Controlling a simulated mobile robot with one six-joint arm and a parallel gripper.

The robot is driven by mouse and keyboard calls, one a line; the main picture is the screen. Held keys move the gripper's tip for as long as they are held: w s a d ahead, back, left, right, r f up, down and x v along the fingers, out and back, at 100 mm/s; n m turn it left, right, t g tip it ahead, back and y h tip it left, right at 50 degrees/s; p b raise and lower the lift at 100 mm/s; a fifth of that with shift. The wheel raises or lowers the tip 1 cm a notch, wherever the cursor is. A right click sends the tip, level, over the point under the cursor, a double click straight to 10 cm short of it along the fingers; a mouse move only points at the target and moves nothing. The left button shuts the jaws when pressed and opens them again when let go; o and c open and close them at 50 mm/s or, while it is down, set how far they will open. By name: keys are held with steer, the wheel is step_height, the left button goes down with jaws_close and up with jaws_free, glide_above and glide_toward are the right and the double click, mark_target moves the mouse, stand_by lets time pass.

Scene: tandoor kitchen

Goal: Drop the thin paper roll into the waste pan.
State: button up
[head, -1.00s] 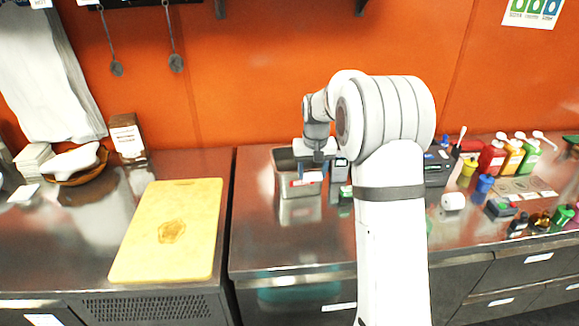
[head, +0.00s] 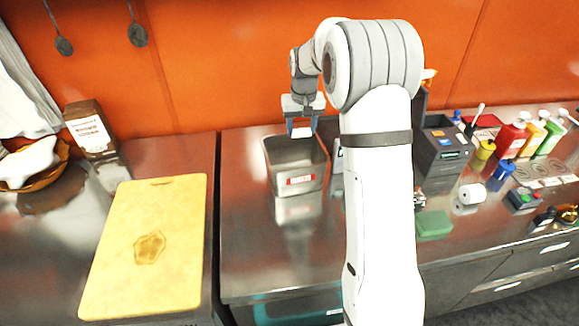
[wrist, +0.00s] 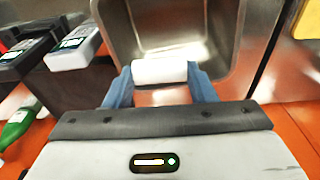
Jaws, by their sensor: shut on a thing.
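My gripper (head: 302,127) is shut on a thin white paper roll (wrist: 160,72), which lies crosswise between its two blue fingers in the wrist view. In the head view the roll (head: 302,132) shows as a small white piece at the fingertips. The waste pan (head: 298,170) is a deep steel pan with a red and white label on its front, standing on the steel counter. The gripper is above the pan's back part, and the pan's open inside (wrist: 165,22) shows beyond the roll in the wrist view. The pan looks empty where I can see into it.
A yellow cutting board (head: 150,240) lies on the left counter. A thicker white roll (head: 468,197), a dark card terminal (head: 440,150) and several coloured bottles stand to the right. A green block (head: 433,224) lies near my arm. The orange wall is close behind the pan.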

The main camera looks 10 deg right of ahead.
step_height(320, 180, down, 5)
steer(key=b, duration=0.2)
steer(key=shift+a+b, duration=0.1)
steer(key=shift+b, duration=0.2)
steer(key=shift+r, duration=0.1)
steer(key=o, duration=1)
steer(key=shift+o, duration=0.2)
steer(key=shift+r, duration=0.1)
steer(key=r, duration=0.5)
steer(key=s+r+b, duration=0.1)
steer(key=r, duration=0.1)
steer(key=shift+r, duration=0.3)
